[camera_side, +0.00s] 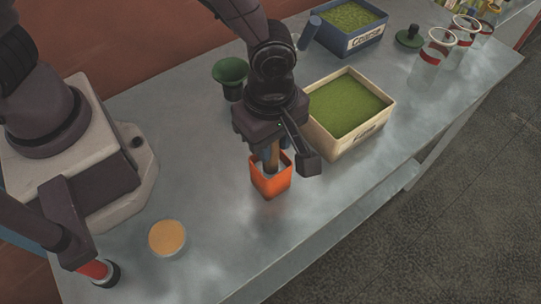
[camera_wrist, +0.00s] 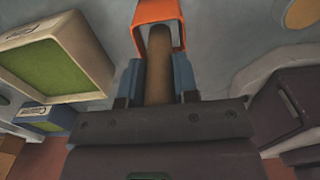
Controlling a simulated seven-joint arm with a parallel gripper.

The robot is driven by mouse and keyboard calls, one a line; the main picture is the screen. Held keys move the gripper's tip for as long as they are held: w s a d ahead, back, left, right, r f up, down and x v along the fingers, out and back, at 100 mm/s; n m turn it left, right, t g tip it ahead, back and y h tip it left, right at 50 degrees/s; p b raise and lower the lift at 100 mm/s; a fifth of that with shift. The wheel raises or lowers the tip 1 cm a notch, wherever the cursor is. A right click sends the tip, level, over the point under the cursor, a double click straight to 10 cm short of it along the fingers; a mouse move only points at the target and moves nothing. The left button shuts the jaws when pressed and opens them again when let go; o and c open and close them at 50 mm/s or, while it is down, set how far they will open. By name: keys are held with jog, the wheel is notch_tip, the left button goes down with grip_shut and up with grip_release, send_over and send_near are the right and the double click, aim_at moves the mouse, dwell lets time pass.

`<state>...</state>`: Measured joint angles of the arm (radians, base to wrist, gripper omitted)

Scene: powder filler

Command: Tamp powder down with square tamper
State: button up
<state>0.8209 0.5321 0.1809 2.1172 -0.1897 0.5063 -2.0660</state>
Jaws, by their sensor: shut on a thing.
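My gripper (camera_side: 271,154) is shut on the brown handle of the tamper (camera_side: 272,156), above an orange square container (camera_side: 270,187) on the metal table. In the wrist view the brown handle (camera_wrist: 158,75) runs between my blue fingers (camera_wrist: 158,80) towards the orange container (camera_wrist: 160,11). The tamper's lower end is inside or just over the container's opening; I cannot tell how deep. The tamper's square foot and any powder in the container are hidden.
A cream box of green powder (camera_side: 387,113) stands right of the container, and a blue box (camera_side: 378,33) behind it. A dark green funnel (camera_side: 231,76) is at back left, glass jars (camera_side: 432,58) at far right. A round orange-topped dish (camera_side: 167,238) is front left. The front table is clear.

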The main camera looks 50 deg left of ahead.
jog(key=shift+r, duration=1.6)
jog(key=shift+f, duration=2.5)
jog(key=shift+r, duration=2.55)
jog(key=shift+r, duration=2.75)
